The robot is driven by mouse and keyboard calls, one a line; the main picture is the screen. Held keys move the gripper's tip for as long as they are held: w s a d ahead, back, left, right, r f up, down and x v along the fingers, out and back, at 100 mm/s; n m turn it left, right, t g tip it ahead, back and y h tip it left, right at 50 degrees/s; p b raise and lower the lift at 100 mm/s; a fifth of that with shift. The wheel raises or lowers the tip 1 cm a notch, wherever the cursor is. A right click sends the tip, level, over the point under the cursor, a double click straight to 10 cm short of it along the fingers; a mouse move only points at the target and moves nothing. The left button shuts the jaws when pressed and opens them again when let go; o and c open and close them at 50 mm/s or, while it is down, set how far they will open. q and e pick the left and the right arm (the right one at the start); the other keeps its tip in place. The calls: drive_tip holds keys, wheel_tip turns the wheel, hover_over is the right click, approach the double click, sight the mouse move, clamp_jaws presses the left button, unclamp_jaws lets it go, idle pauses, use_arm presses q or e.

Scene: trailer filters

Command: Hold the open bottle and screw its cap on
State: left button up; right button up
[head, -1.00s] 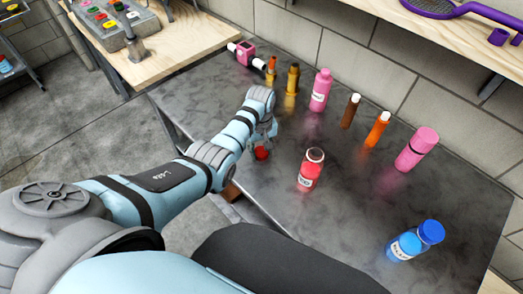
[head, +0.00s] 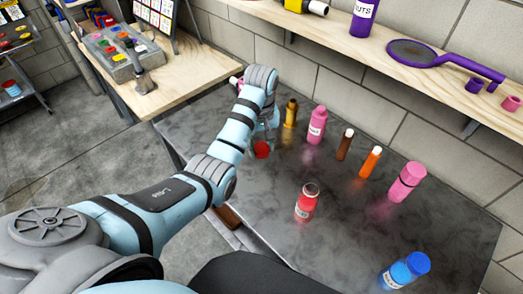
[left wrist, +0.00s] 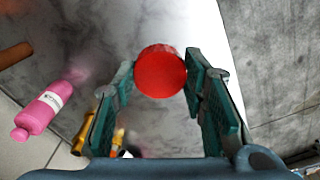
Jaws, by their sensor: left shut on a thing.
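An open red bottle (head: 306,203) with a white label stands upright on the grey metal table, its mouth uncovered. My left gripper (head: 263,142) is shut on a red cap (head: 261,150), to the left of and farther back than the bottle in the head view. In the left wrist view the cap (left wrist: 160,72) sits at the tips of the gripper's two green fingers (left wrist: 160,85). The cap is apart from the bottle. The open bottle does not show in the left wrist view. My right gripper is not in view.
Along the table's back stand an amber bottle (head: 290,113), a pink bottle (head: 316,125), a brown bottle (head: 345,144), an orange bottle (head: 370,162) and a larger pink bottle (head: 406,182). A blue bottle (head: 404,271) stands front right. The table around the red bottle is clear.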

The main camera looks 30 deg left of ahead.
sight(259, 149)
use_arm(q)
drive_tip(key=shift+r, duration=0.45)
drive_tip(key=shift+f, duration=0.1)
use_arm(e)
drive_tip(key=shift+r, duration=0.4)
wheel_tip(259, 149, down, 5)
drive_tip(key=b, duration=0.5)
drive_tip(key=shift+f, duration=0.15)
use_arm(q)
wheel_tip(259, 149, down, 5)
drive_tip(key=shift+f, duration=0.1)
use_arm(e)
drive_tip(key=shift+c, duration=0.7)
use_arm(q)
drive_tip(key=shift+s+a, duration=0.1)
drive_tip(key=shift+a, duration=0.15)
drive_tip(key=shift+s, duration=0.1)
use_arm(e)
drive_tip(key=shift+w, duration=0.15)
